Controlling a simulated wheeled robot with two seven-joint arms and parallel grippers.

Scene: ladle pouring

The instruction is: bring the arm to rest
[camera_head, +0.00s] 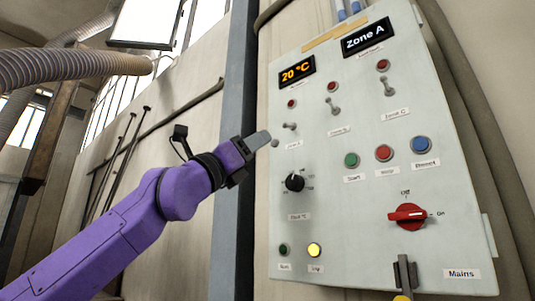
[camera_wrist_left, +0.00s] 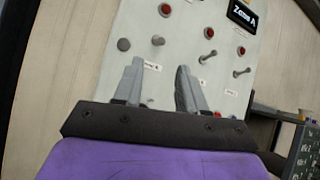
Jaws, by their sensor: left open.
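My left gripper (camera_head: 262,138) is at the left edge of the pale control panel (camera_head: 340,235), at the end of my purple arm. In the left wrist view its two grey fingers (camera_wrist_left: 159,88) are apart with nothing between them. Beyond them are a round grey knob (camera_wrist_left: 124,44), red lamps (camera_wrist_left: 208,32) and toggle switches (camera_wrist_left: 242,73). In the head view the fingertips appear close to the grey knob (camera_head: 275,143); I cannot tell whether they touch it. My right gripper is not seen.
The panel carries a black dial (camera_head: 295,182), a red mains switch (camera_head: 409,215) with its handle toward On, and a lit yellow lamp (camera_head: 314,250). The display (camera_head: 297,73) reads 20 °C. A dark post (camera_head: 233,150) stands behind my gripper. A ribbed hose (camera_head: 70,65) hangs upper left.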

